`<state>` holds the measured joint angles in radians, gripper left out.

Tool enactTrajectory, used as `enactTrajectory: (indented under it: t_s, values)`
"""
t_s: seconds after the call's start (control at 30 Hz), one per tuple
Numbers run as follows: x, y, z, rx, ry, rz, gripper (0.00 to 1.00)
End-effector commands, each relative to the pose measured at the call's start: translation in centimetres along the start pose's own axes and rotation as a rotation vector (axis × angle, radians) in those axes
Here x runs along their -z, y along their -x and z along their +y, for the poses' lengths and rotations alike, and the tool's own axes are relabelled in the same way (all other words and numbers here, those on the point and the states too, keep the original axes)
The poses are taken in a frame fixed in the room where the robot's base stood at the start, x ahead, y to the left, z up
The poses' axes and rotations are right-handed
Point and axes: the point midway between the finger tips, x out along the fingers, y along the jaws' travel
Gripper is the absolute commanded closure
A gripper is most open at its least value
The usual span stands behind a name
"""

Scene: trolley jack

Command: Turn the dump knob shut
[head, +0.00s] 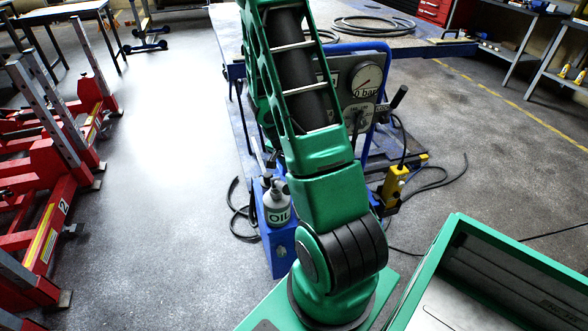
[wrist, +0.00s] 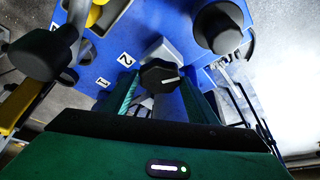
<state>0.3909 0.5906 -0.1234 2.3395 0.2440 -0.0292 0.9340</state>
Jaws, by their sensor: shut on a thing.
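The dump knob (wrist: 158,76), black and many-sided with a white pointer line, is in the middle of the wrist view. Its line points right and slightly up. My gripper (wrist: 161,88) has a green finger on either side of the knob and is shut on it. A grey block sits just behind the knob, on the blue jack body (wrist: 118,38). In the head view my green arm hides the gripper and the knob; the blue trolley jack (head: 280,250) stands behind the arm.
A pressure gauge (head: 367,80) and a black handle (head: 398,97) rise right of my arm. An oil bottle (head: 276,203) stands on the jack. A yellow unit (head: 395,185) is at right. Near the knob are a round black part (wrist: 219,27) and a dark lever end (wrist: 43,56).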

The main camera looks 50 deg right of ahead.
Motion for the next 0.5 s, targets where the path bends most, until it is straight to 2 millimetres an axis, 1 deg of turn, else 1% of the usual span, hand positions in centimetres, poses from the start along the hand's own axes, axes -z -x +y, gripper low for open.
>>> enactTrajectory:
  t_s: [0.2, 0.5]
  values:
    - [0.2, -0.05, -0.1, -0.069, -0.163, 0.003, 0.7]
    - [0.25, -0.09, -0.08, -0.132, -0.311, 0.003, 0.7]
